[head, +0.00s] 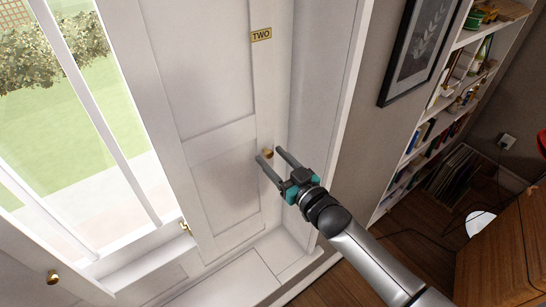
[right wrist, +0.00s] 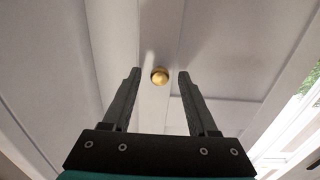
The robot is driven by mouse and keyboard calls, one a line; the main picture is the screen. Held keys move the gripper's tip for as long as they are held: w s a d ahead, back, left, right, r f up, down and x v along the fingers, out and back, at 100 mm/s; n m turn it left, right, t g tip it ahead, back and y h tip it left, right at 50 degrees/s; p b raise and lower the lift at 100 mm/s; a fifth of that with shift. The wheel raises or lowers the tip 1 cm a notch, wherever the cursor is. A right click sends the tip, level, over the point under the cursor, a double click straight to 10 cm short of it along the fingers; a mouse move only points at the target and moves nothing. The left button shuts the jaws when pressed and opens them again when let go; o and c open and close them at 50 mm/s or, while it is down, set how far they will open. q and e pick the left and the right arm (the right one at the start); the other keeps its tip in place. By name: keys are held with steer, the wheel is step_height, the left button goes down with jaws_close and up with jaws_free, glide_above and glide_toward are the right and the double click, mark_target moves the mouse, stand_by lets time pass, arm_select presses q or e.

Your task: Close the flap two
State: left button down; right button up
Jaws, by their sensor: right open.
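Flap two (head: 215,75) is a white panelled shutter with a brass plate reading TWO (head: 261,34). It stands beside the window in the head view, against the right side of the recess. A round brass knob (head: 268,153) sits on its right edge, and the knob also shows in the right wrist view (right wrist: 159,76). My right gripper (head: 271,155) is open and empty. Its two fingers point at the flap, with the knob between and just beyond the fingertips in the right wrist view. Contact with the knob cannot be told. My left gripper is not in view.
A window (head: 75,130) with a white frame is at the left, with another brass knob (head: 53,277) at lower left. A white sill (head: 225,285) lies below the flap. A framed picture (head: 420,50) and a bookcase (head: 440,110) stand right. A wooden piece of furniture (head: 510,240) is at lower right.

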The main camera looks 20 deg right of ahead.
steer(key=shift+w+a, duration=0.1)
steer(key=shift+w, duration=0.15)
steer(key=shift+c, duration=0.3)
jaws_close()
stand_by(1.0)
